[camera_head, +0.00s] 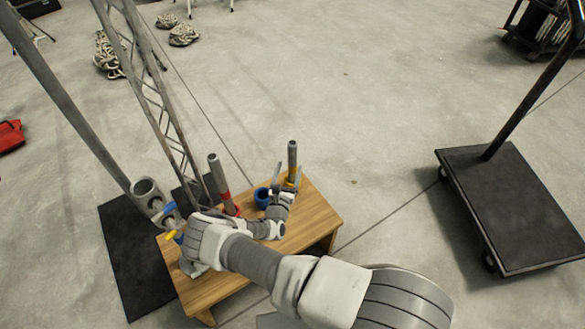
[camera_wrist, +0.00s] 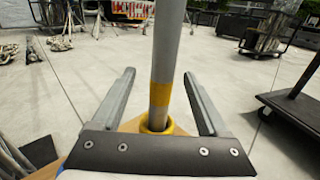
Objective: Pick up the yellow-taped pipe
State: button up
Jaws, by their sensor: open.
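The yellow-taped pipe (camera_head: 292,160) stands upright near the far right corner of a small wooden table (camera_head: 312,222). In the wrist view the grey pipe (camera_wrist: 167,50) has a yellow band and its foot sits in a yellow ring (camera_wrist: 157,126). My gripper (camera_head: 287,175) is at the pipe; in the wrist view its open fingers (camera_wrist: 160,78) lie on either side of the pipe, with gaps between. A red-taped pipe (camera_head: 218,180) stands tilted to the left on the table, with a blue ring (camera_head: 262,198) between the two pipes. My arm hides part of the table.
A metal truss (camera_head: 152,85) and a long grey pole (camera_head: 68,95) rise at the left, close to the table. A black flat cart (camera_head: 515,205) stands at the right. Coiled ropes (camera_head: 108,55) lie farther back. The floor behind the table is mostly clear.

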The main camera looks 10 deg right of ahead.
aim_at(291, 165)
jog(key=x, duration=0.2)
jog(key=b+x, duration=0.1)
jog(key=x, duration=0.1)
jog(key=shift+d, duration=0.3)
grip_shut()
